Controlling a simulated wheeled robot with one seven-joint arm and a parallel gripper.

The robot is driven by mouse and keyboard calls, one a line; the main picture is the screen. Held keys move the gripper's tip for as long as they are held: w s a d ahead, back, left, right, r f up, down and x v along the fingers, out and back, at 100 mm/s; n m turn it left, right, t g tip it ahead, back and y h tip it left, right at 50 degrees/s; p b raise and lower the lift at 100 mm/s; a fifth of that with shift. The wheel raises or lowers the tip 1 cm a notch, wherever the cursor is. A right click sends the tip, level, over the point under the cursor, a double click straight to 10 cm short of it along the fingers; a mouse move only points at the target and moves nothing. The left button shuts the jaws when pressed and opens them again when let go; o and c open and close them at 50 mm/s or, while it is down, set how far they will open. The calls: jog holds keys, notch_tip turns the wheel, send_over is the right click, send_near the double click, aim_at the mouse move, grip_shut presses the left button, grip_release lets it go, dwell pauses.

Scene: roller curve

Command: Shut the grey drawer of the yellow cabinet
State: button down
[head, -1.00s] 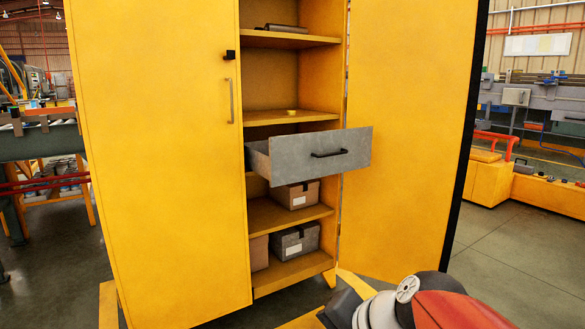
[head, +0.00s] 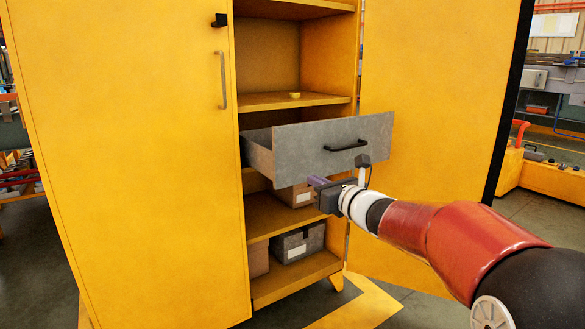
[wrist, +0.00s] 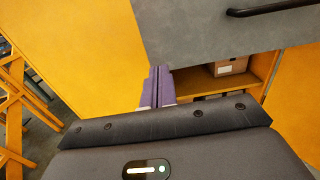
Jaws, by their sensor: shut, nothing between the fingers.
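The yellow cabinet (head: 130,150) stands with its right door swung open. Its grey drawer (head: 300,146) is pulled out, with a black bar handle (head: 346,145) on its front. In the wrist view the drawer front (wrist: 220,25) fills the top, with the handle (wrist: 270,8) at the top right. My gripper (head: 316,181) is shut and empty, just below the drawer front's lower edge in the head view. Its purple fingers also show in the wrist view (wrist: 157,85). I cannot tell whether they touch the drawer.
The open right door (head: 440,120) stands to the right of my arm. The closed left door stands left of the drawer. Boxes (head: 298,243) sit on the lower shelves, and a small yellow item (head: 295,95) lies on the shelf above the drawer.

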aim_at(286, 165)
jog(key=p+x, duration=0.1)
jog(key=x, duration=1)
jog(key=shift+p, duration=0.4)
jog(key=shift+s, duration=0.1)
